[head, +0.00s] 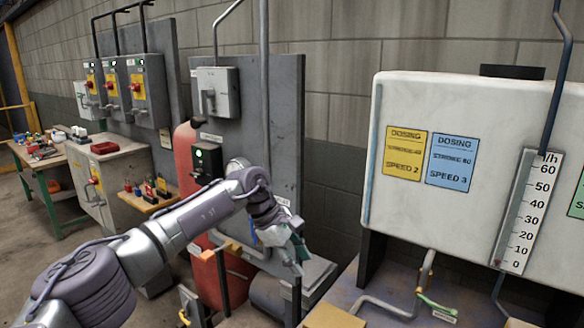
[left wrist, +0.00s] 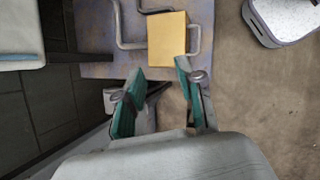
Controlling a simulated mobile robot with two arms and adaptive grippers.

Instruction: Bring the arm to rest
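My left arm (head: 200,212) reaches in from the lower left of the head view and extends toward the middle. My left gripper (head: 296,258) hangs at its end, in front of the grey panel and left of the white dosing tank. In the left wrist view the two green-padded fingers (left wrist: 160,72) stand apart with nothing held between them. A yellow block (left wrist: 168,40) lies beyond the fingertips on a bench; it also shows at the bottom of the head view (head: 333,316). My right gripper is not in view.
The white dosing tank (head: 450,215) with yellow and blue labels stands at right above the bench (head: 370,285), with bent pipes (head: 395,308) below. A red cylinder (head: 207,275) stands behind my arm. Switch boxes (head: 150,90) and a workbench (head: 35,155) are at left. Open floor (left wrist: 270,100) lies right in the wrist view.

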